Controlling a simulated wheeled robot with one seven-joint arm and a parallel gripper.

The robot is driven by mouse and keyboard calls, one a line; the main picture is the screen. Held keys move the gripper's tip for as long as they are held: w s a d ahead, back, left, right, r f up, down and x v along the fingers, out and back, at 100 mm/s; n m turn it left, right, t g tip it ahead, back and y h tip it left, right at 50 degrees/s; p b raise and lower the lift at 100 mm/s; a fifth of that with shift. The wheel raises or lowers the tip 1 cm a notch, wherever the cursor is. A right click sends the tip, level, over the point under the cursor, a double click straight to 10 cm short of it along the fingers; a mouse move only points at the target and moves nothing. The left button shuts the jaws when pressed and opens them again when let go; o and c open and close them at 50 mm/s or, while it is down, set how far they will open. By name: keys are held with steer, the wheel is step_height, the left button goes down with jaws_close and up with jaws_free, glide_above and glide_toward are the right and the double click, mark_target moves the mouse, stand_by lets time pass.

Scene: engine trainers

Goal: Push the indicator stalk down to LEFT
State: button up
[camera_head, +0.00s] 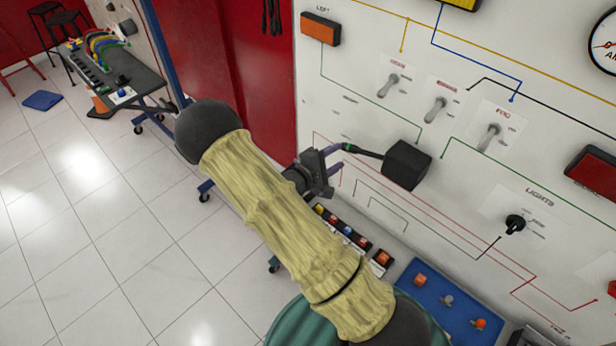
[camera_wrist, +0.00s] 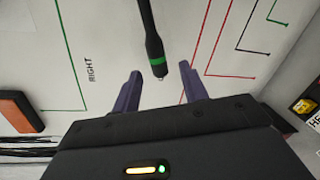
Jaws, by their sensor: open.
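The indicator stalk (camera_head: 364,152) is a thin black rod with a green band near its tip. It sticks out to the left from a black box (camera_head: 407,165) on the white panel. In the wrist view the stalk (camera_wrist: 151,38) comes down from the top edge. My gripper (camera_head: 342,157) is at the stalk's free end. In the wrist view its two purple fingers (camera_wrist: 161,84) are apart, with the stalk's tip between them and visible space on both sides. I cannot tell whether either finger touches it. An orange lamp (camera_head: 320,29) labelled LEFT is at the panel's upper left.
Toggle switches (camera_head: 436,109) stand on the panel above and right of the box. A black knob (camera_head: 515,224) is at the right. A blue board (camera_head: 440,308) and a row of coloured buttons (camera_head: 347,231) lie below. A word RIGHT (camera_wrist: 91,70) shows in the wrist view.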

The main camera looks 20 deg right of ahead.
steer(key=b+v, duration=0.2)
steer(key=v, duration=0.9)
steer(key=shift+s, duration=0.1)
steer(key=w+a+m+y, duration=0.1)
steer(key=w+m+y, duration=0.3)
steer(key=y, duration=0.4)
steer(key=s+d+r+m+g+y, duration=0.1)
steer(key=s+r+m+g+y, duration=0.1)
steer(key=s, duration=0.6)
steer(key=s+r+m+g+y, duration=0.3)
steer(key=s+r+y, duration=0.1)
steer(key=s, duration=0.5)
steer(key=shift+s+d+r+m, duration=0.2)
steer(key=shift+s+d+m, duration=0.05)
steer(key=shift+d+m, duration=0.15)
